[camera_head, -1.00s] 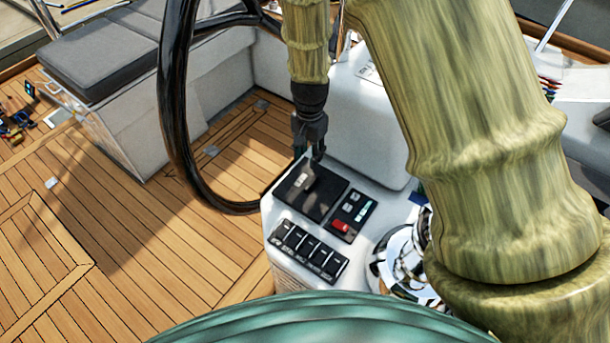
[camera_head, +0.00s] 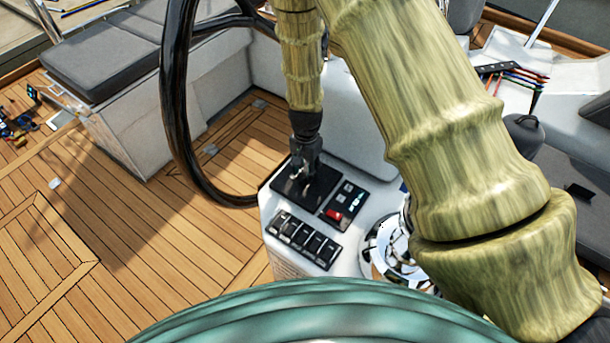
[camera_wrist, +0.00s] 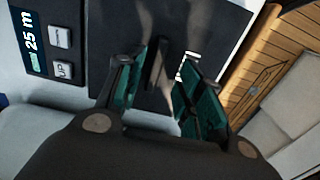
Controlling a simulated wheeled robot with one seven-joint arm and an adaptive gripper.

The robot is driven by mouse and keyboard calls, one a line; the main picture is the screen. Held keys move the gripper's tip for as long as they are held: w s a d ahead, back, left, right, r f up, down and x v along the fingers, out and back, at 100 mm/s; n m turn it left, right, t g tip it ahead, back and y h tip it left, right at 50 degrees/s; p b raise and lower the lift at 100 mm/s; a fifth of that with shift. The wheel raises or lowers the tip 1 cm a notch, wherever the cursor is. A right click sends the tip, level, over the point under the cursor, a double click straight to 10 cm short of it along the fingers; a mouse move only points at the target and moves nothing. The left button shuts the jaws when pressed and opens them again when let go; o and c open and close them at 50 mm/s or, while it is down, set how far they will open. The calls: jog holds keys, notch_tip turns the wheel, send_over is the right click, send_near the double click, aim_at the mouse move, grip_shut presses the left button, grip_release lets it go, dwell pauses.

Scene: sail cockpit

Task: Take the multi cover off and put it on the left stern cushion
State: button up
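The multi cover (camera_head: 293,192) is a flat black square on top of the white console. In the wrist view the black cover (camera_wrist: 207,28) has a thin upright ridge or handle on it. My gripper (camera_head: 305,172) points down just over the cover. In the wrist view my gripper (camera_wrist: 168,75) is open, with its teal-padded fingers on either side of the ridge. Contact cannot be told. A dark grey cushion (camera_head: 105,55) lies on the white bench at the upper left; whether it is the left stern cushion is not certain.
A black steering wheel (camera_head: 172,120) stands close left of my gripper. A display panel (camera_head: 345,205) and a row of black switches (camera_head: 304,240) sit beside the cover. The teak floor (camera_head: 130,235) at left is mostly clear.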

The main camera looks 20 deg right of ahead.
jog(key=shift+s+f, duration=0.15)
jog(key=shift+s, duration=0.65)
jog(key=shift+w+f, duration=0.5)
jog(key=shift+w, duration=0.1)
jog(key=shift+c, duration=0.4)
jog(key=shift+s+r, duration=0.25)
jog(key=c, duration=0.7)
grip_shut()
jog(key=shift+f, duration=0.1)
